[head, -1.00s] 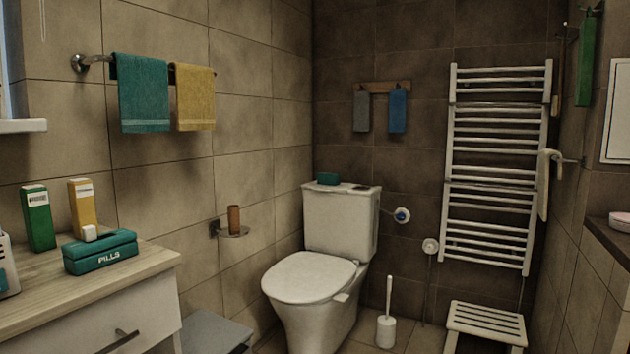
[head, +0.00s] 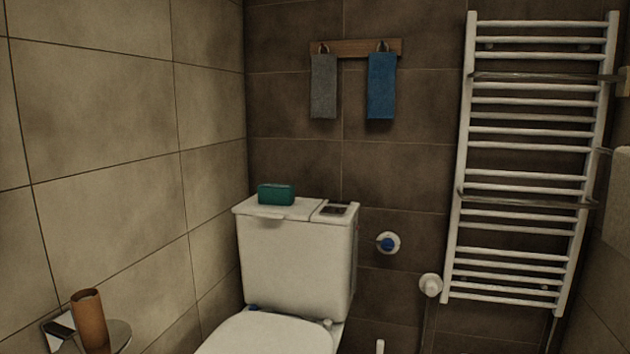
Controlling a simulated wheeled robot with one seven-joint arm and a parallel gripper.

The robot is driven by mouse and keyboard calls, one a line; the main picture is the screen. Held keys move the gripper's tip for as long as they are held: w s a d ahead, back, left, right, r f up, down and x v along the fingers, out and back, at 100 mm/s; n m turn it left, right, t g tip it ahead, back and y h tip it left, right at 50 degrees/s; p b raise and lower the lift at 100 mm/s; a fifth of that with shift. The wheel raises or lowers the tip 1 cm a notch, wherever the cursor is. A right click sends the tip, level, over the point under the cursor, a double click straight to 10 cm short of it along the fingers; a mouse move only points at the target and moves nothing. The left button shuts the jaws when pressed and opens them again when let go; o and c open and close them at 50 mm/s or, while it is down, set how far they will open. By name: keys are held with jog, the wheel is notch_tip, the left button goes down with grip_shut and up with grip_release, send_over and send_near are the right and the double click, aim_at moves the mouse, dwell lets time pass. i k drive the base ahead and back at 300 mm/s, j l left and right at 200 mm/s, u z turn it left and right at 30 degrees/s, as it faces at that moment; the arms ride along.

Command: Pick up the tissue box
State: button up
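A small teal box (head: 276,194), which may be the tissue box, lies on the left part of the toilet tank lid in the head view. No label on it can be read from here. It stands apart from the wall behind it, and nothing touches it from above. My gripper is not in the head view.
The white toilet tank (head: 294,258) stands in the corner, with a dark flush plate (head: 334,209) on its lid. A brown roll (head: 91,320) stands on a holder at lower left. A grey towel (head: 323,86), a blue towel (head: 382,86) and a white towel radiator (head: 465,150) are on the back wall.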

aim_at(277, 194)
jog(key=i+l+z, duration=0.25)
jog(key=i, duration=0.65)
jog(key=i+l+z, duration=0.1)
jog(key=i+z, duration=0.15)
jog(key=i, duration=0.65)
